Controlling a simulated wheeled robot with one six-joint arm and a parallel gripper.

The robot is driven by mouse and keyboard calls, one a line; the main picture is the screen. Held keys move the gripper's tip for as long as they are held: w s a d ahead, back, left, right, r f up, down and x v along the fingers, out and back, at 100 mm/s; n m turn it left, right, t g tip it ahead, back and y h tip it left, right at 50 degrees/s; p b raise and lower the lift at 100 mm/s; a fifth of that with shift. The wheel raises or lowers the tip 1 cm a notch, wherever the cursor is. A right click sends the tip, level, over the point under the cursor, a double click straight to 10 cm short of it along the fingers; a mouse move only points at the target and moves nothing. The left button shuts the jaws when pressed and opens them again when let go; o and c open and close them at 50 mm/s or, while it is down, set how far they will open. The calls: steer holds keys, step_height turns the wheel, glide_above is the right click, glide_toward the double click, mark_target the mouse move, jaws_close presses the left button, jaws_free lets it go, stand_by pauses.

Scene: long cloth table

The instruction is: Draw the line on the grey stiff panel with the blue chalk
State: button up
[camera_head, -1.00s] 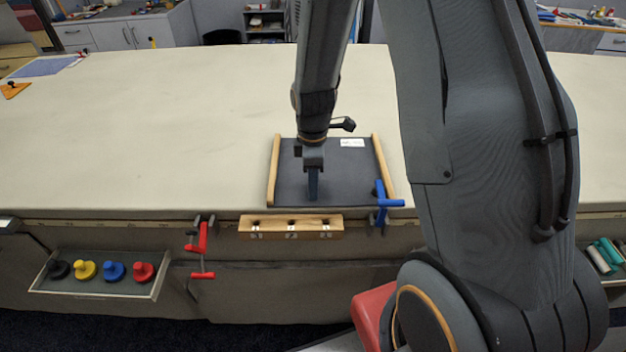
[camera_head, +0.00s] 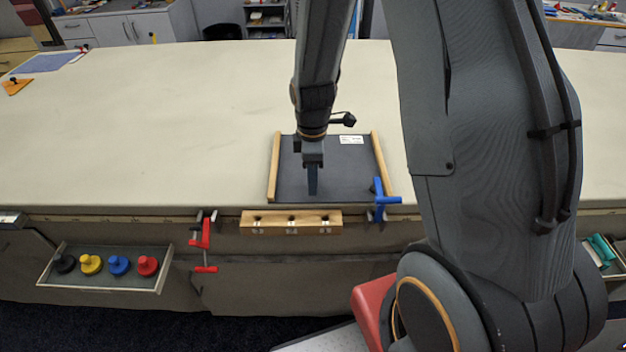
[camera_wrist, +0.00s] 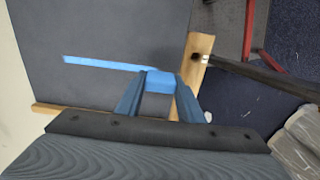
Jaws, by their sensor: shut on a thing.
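My gripper (camera_head: 313,180) is over the front part of the grey stiff panel (camera_head: 348,183) and points down. In the wrist view, my gripper (camera_wrist: 158,92) is shut on the blue chalk (camera_wrist: 160,82), a short blue block between the fingers. A blue line (camera_wrist: 105,64) runs across the grey panel (camera_wrist: 110,28) up to the chalk. Whether the chalk touches the panel is hard to tell. In the head view, the arm and fingers hide the chalk and line. The panel lies between two wooden side rails (camera_head: 274,170).
A blue clamp (camera_head: 383,200) sits at the panel's front right corner. A wooden block with holes (camera_head: 291,222) is at the table's front edge, with a red clamp (camera_head: 206,238) to its left. An open drawer (camera_head: 105,284) holds coloured knobs.

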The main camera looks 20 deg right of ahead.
step_height(320, 180, up, 3)
steer(key=shift+f+p, duration=0.1)
steer(key=shift+p, duration=0.75)
steer(key=shift+r, duration=1.15)
